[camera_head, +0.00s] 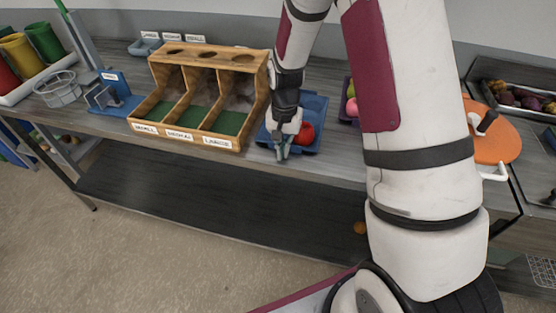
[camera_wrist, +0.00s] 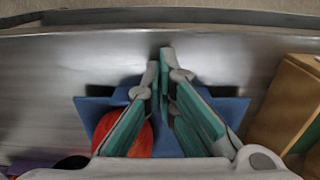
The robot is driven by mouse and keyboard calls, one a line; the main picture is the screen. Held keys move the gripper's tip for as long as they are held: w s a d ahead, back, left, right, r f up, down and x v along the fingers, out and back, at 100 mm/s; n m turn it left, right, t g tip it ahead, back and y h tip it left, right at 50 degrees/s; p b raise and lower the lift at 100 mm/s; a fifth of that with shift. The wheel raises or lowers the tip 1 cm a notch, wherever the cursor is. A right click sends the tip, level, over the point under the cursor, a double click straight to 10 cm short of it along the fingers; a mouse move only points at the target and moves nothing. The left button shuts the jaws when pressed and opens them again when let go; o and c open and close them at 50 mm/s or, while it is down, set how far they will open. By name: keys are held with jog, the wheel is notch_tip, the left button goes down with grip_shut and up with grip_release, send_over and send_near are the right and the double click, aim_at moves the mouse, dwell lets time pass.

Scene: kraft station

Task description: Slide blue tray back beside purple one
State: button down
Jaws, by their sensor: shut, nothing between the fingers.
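The blue tray (camera_head: 314,105) sits on the grey table just right of the wooden sorter, with a round red item (camera_head: 304,133) in it. The tray also shows in the wrist view (camera_wrist: 230,106), partly hidden under my fingers. The purple tray (camera_head: 346,100) stands to its right, mostly hidden behind my arm, with pink and green items in it. A purple patch shows at the lower left of the wrist view (camera_wrist: 30,168). My gripper (camera_head: 281,153) is shut and empty, pointing down at the blue tray's front left part; its fingertips (camera_wrist: 166,52) reach past the tray's edge in the wrist view. Contact is unclear.
The wooden sorter (camera_head: 212,55) with labelled bays stands close on the tray's left. The table's front edge lies just ahead of the tray. Farther left are a blue stand (camera_head: 125,103) and a wire basket (camera_head: 57,89). An orange board (camera_head: 497,140) lies at right.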

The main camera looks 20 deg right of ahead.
jog(key=w+d+b, duration=0.2)
jog(key=w+d, duration=0.1)
jog(key=w, duration=0.1)
jog(key=w+d+b, duration=0.2)
jog(key=w, duration=0.2)
jog(key=w+d+b, duration=0.3)
jog(key=w, duration=0.1)
jog(key=shift+d+f, duration=0.2)
jog(key=shift+d, duration=0.1)
jog(key=shift+w+d+r, duration=0.1)
jog(key=shift+w+d, duration=0.25)
jog(key=shift+w, duration=0.05)
jog(key=shift+r, duration=0.1)
